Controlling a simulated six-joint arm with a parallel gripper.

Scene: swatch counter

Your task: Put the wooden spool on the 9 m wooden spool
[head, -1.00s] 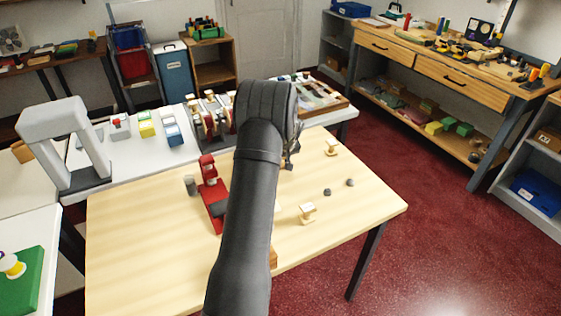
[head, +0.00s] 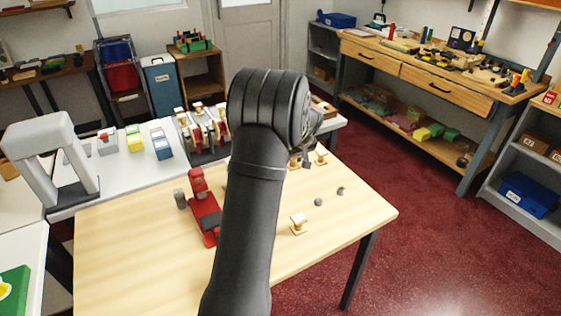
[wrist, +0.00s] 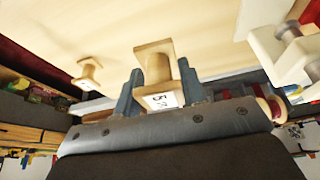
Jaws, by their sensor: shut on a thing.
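My gripper (wrist: 157,88) is shut on a pale wooden spool (wrist: 155,66) with a white label; its marking is too blurred to read surely. In the head view my gripper (head: 307,158) is partly behind my arm, and the held spool cannot be made out there. A third wooden spool (head: 298,224) stands nearer the table's front. Their labels cannot be read.
Two small grey pieces (head: 318,201) (head: 340,190) lie between the two standing spools. A red device (head: 204,207) and a grey cylinder (head: 180,199) stand left of my arm. A ribbon rack (head: 205,130) is behind. The wooden table (head: 130,255) is clear at front left.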

